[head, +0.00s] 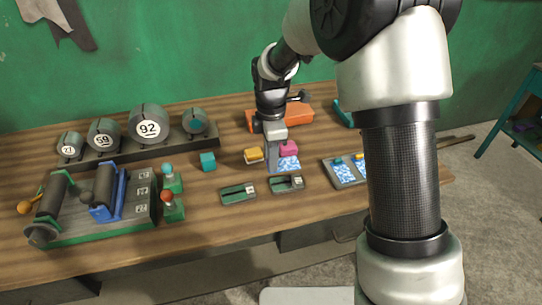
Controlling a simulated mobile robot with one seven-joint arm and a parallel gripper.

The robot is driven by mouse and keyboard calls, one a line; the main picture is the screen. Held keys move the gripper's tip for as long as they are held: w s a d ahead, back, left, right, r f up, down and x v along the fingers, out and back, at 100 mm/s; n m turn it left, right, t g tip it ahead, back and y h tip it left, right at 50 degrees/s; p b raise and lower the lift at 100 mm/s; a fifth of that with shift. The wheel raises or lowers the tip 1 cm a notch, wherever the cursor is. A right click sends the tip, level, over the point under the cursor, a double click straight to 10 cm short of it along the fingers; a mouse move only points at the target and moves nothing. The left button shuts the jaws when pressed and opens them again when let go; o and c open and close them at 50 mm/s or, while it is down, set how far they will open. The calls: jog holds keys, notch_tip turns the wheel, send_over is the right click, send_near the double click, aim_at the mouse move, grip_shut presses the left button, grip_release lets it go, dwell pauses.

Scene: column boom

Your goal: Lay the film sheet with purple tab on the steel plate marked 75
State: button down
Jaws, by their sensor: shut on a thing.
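My gripper (272,168) is near the middle of the bench, pointing down, with its fingers closed. A blue-and-white film sheet (287,164) with a pinkish-purple tab (289,148) is at the fingers, on their right side. My gripper appears shut on this sheet; the exact grip is partly hidden by the fingers. Two small green-edged plates with white labels lie in front: a left one (237,195) and a right one (287,185), just below the sheet. Their labels are too small to read, so I cannot tell which is marked 75.
A tray (328,174) with blue-patterned sheets stands right, partly hidden by my arm. A yellow block (253,155) and a teal cube (208,161) lie left of my gripper. A roller rack (140,210), numbered drums (148,125) and an orange case (298,115) stand around.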

jog(key=shift+s+a+f, duration=0.1)
jog(key=shift+s+a, duration=0.05)
jog(key=shift+a, duration=0.25)
jog(key=shift+f+b, duration=2.6)
jog(key=shift+f, duration=1.05)
jog(key=shift+f, duration=0.15)
jog(key=c, duration=0.9)
grip_release()
jog(key=shift+c, duration=0.2)
jog(key=shift+r+p, duration=2.65)
jog(key=shift+r, duration=0.9)
